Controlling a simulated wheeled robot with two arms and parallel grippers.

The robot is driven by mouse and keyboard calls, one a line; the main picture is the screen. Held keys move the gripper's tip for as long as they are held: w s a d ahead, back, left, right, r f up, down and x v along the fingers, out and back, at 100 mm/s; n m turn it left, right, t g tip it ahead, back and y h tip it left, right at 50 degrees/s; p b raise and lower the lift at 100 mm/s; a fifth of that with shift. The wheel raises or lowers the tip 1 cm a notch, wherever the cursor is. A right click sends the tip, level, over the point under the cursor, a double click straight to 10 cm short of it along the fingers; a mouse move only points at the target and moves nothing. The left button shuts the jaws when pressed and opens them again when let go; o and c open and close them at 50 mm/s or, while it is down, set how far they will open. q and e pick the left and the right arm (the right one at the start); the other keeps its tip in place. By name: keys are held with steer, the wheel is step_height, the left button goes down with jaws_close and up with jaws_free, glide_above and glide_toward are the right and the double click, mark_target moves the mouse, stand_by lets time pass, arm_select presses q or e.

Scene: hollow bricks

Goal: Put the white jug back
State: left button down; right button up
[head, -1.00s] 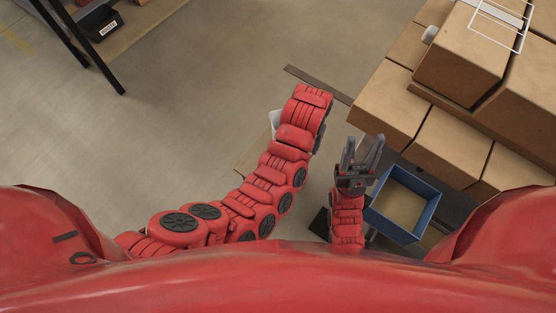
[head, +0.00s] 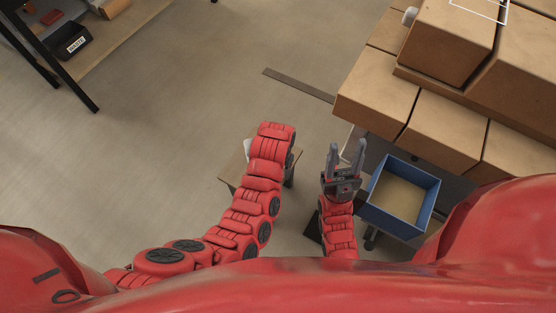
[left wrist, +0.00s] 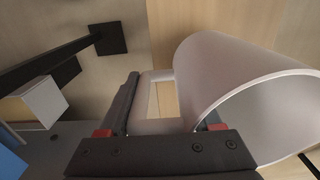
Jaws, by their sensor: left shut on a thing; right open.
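The white jug (left wrist: 240,85) fills the right of the left wrist view, with its round open rim facing the lower right. My left gripper (left wrist: 168,105) is shut on the jug's handle, which shows between its fingers. In the head view only a sliver of the white jug (head: 248,146) shows beside the end of my left arm, which hides the rest. A small wooden table (head: 234,172) lies below it. I cannot tell whether the jug touches this table. My right gripper (head: 346,160) is open and empty, left of a blue bin.
The blue bin (head: 402,196) stands at the right, on a dark surface. Stacked cardboard boxes (head: 440,125) fill the upper right. A shelf with black posts and a dark labelled bin (head: 68,42) is at the upper left.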

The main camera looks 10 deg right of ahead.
arm_select(q)
steer(key=w, duration=0.4)
steer(key=w+b, duration=0.1)
steer(key=w, duration=0.1)
steer(key=shift+d+f, duration=0.25)
steer(key=shift+s+f+b, duration=0.1)
steer(key=shift+f+b, duration=0.35)
steer(key=shift+f, duration=1.35)
steer(key=shift+c, duration=0.4)
jaws_free()
steer(key=shift+f, duration=0.1)
step_height(320, 180, up, 12)
steer(key=p, duration=0.2)
steer(key=shift+s, duration=0.1)
